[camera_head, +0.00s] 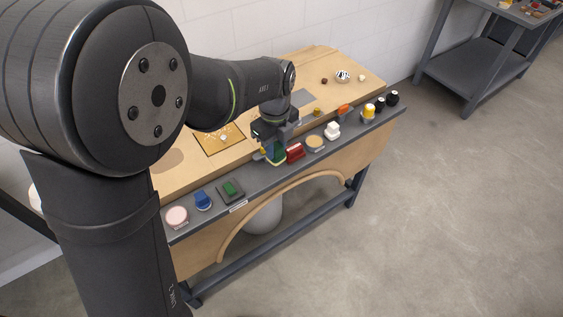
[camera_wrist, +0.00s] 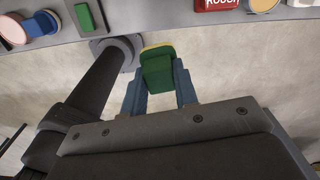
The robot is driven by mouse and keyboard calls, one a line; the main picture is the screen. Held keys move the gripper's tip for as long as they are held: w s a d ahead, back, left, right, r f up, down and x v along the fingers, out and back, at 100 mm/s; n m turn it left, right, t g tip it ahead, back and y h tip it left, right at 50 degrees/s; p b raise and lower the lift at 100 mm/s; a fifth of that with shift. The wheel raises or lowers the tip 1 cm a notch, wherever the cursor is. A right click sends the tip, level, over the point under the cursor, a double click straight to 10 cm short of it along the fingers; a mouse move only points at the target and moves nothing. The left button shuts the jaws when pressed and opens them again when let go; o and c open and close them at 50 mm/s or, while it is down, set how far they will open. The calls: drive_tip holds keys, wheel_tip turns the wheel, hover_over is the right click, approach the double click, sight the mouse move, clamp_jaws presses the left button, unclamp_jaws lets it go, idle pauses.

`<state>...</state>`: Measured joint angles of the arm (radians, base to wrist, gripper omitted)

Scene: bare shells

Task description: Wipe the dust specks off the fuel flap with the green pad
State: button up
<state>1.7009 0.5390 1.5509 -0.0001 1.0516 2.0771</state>
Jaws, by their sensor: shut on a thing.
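My gripper (camera_head: 272,150) is shut on a green pad (camera_wrist: 157,70), a block with a pale yellow edge, held between blue fingers in the wrist view. In the head view the pad is small and mostly covered by the gripper, above the grey ledge. The fuel flap looks to be the yellow square panel (camera_head: 209,148) set in the wooden top, left of my gripper. White specks and a small pale block lie on it. The pad is apart from this panel. The panel is out of the wrist view.
The grey ledge (camera_head: 260,183) holds a pink round pad (camera_head: 177,215), a blue item (camera_head: 203,200), a green block on a dark base (camera_head: 231,188), a red block (camera_head: 295,152) and several more items. Small objects stand on the wooden top's far right.

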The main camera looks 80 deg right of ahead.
drive_tip(key=w+d+n, duration=0.7)
drive_tip(key=w+d, duration=1)
drive_tip(key=w, duration=0.2)
drive_tip(key=shift+w+f, duration=0.15)
drive_tip(key=shift+f, duration=3.95)
drive_tip(key=shift+w+a, duration=0.55)
drive_tip(key=shift+w, duration=0.05)
drive_tip(key=shift+c, duration=0.3)
drive_tip(key=shift+w+a, duration=2.9)
drive_tip(key=shift+s+d, duration=3.35)
drive_tip(key=shift+s, duration=0.05)
drive_tip(key=shift+s+d+r, duration=0.15)
drive_tip(key=shift+d, duration=0.05)
wheel_tip(320, 180, up, 8)
